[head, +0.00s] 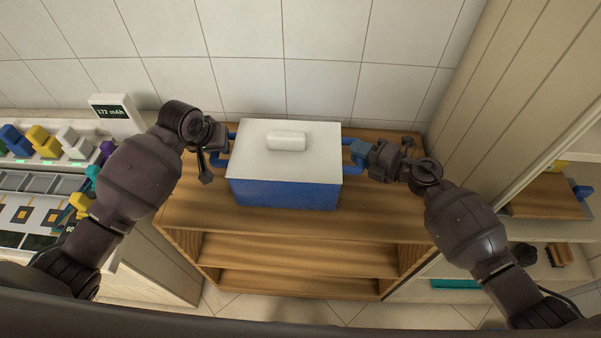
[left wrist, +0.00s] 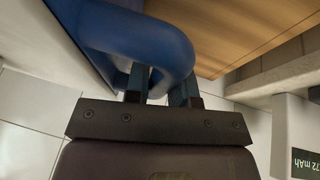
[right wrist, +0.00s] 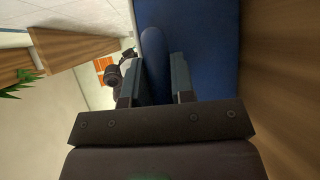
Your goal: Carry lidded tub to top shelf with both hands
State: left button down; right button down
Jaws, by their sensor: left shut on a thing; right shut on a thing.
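The lidded tub (head: 285,192) is blue with a white lid (head: 258,160) and a white lid knob (head: 286,141). In the head view it is level at the top of the wooden shelf unit (head: 300,222); whether it touches the top board, I cannot tell. My left gripper (head: 226,143) is shut on the tub's left handle, a blue loop (left wrist: 150,40) in the left wrist view. My right gripper (head: 361,154) is shut on the right handle, a blue bar (right wrist: 154,60) between the fingers in the right wrist view. The tub's back side is hidden.
A tiled wall (head: 290,70) stands close behind the unit. At left is a counter with coloured blocks (head: 40,140) and a display reading 172 mAh (head: 112,112). At right is a wood-panelled side (head: 500,100) and shelves with a brush (head: 558,255). The unit's lower shelves look empty.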

pick_arm(q)
jog(key=shift+f, duration=0.45)
pick_arm(e)
jog(key=shift+f, duration=0.45)
pick_arm(q)
jog(key=c, duration=1.3)
grip_release()
jog(key=shift+f, duration=0.1)
jog(key=shift+c, duration=0.2)
pick_arm(e)
jog(key=c, duration=1.3)
grip_release()
jog(key=shift+f, duration=0.1)
jog(key=shift+c, duration=0.2)
pick_arm(q)
jog(key=o, duration=0.4)
pick_arm(e)
jog(key=o, duration=0.4)
pick_arm(q)
jog(key=o, duration=0.8)
jog(key=v, duration=1.2)
pick_arm(e)
jog(key=shift+o, duration=0.3)
